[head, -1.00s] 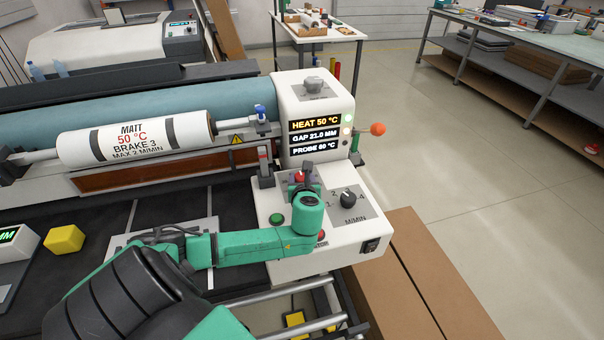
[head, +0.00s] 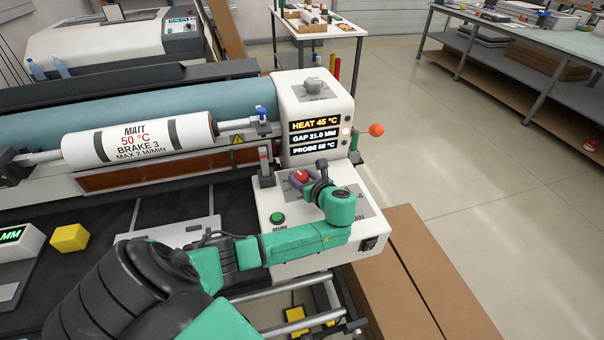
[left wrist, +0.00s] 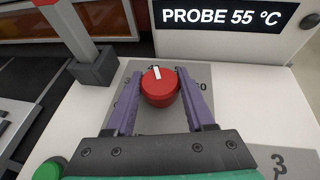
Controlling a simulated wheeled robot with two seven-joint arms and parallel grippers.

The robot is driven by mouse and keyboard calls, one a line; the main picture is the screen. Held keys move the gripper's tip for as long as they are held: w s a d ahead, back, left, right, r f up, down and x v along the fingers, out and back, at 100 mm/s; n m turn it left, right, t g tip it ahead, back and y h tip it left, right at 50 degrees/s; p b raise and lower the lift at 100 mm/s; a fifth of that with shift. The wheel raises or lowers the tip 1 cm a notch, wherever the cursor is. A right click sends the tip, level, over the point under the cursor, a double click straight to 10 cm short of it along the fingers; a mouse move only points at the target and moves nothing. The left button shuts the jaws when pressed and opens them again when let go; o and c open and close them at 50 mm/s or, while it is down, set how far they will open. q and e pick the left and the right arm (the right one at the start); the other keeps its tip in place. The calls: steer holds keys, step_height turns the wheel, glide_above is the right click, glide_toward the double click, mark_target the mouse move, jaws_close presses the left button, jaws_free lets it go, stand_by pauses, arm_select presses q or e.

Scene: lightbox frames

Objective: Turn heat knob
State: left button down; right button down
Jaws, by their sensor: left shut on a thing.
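The red heat knob (left wrist: 159,90) sits on the white control panel and has a white pointer mark that points up and slightly left in the left wrist view. In the head view the red knob (head: 301,175) is partly hidden by the gripper. My left gripper (left wrist: 158,86) is shut on it, one purple finger on each side. In the head view my left gripper (head: 303,181) reaches it from the front right. The display (head: 316,126) reads HEAT 45 °C and GAP 21.0 MM. Its PROBE line reads 55 °C in the left wrist view. My right gripper is not in view.
A roll (head: 138,140) is labelled MATT, 50 °C, BRAKE 3. A green button (head: 277,217) is left of my arm on the panel. My forearm covers part of the panel's other dial. An orange-knobbed lever (head: 376,130) sticks out right. A yellow block (head: 69,238) lies at left.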

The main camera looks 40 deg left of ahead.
arm_select(q)
steer(key=shift+c, duration=1.3)
jaws_free()
steer(key=shift+w+d, duration=0.1)
steer(key=shift+d, duration=0.05)
steer(key=b+v, duration=0.1)
steer(key=v, duration=1.4)
steer(key=shift+b, duration=0.4)
steer(key=shift+f, duration=0.15)
